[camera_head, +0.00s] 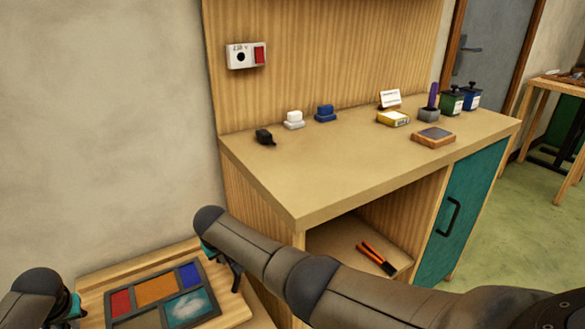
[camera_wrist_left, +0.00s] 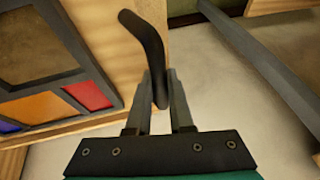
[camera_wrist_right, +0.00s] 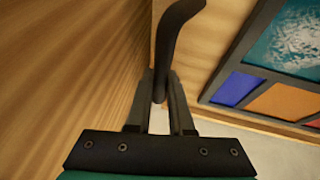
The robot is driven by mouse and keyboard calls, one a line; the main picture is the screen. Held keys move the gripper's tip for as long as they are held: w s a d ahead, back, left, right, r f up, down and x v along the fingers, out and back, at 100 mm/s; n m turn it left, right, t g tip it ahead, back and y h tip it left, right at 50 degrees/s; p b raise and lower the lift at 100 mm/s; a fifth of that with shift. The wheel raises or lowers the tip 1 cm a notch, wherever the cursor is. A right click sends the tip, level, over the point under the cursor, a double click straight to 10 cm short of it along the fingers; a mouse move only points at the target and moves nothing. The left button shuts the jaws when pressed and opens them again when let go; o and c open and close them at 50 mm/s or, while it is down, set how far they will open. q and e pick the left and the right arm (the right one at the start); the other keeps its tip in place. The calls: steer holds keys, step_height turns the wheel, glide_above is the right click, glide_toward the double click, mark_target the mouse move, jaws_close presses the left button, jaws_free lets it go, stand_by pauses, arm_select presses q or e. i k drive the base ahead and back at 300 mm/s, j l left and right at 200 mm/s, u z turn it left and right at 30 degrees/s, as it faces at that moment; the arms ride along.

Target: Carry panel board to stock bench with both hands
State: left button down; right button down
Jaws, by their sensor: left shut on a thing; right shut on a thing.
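The panel board (camera_head: 92,296) is a light wooden board at the lower left of the head view, cut off by the bottom edge. On it lies a dark-framed leaded panel (camera_head: 158,293) with red, orange, blue and teal glass. My left gripper (camera_wrist_left: 160,88) is shut on a dark curved handle (camera_wrist_left: 146,38) at one side of the board. My right gripper (camera_wrist_right: 160,92) is shut on the matching handle (camera_wrist_right: 174,32) at the other side. In the head view, my arms partly hide both grips. I cannot tell which bench is the stock bench.
A wooden bench (camera_head: 330,170) with small items on top and a teal door (camera_head: 457,215) stands right of the board. Orange-handled pliers (camera_head: 375,258) lie on its open shelf. Another wooden table (camera_head: 560,85) stands far right. Green floor (camera_head: 535,235) is clear between them.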

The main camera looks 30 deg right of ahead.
mark_target(327, 160)
steer(key=k+l+u, duration=0.1)
steer(key=u, duration=0.3)
steer(key=k+l+u, duration=0.1)
steer(key=u, duration=0.3)
steer(key=k+l+u, duration=0.1)
steer(key=u, duration=0.3)
steer(key=k+u, duration=0.35)
steer(key=k, duration=0.15)
steer(key=k+u, duration=0.4)
steer(key=k+z, duration=0.1)
steer(key=k, duration=0.2)
steer(key=k+z, duration=0.1)
steer(key=z, duration=0.35)
steer(key=l+z, duration=0.1)
steer(key=z, duration=0.4)
steer(key=k+l+z, duration=0.1)
steer(key=z, duration=0.35)
steer(key=l+z, duration=0.1)
steer(key=z, duration=0.35)
steer(key=k+l, duration=0.05)
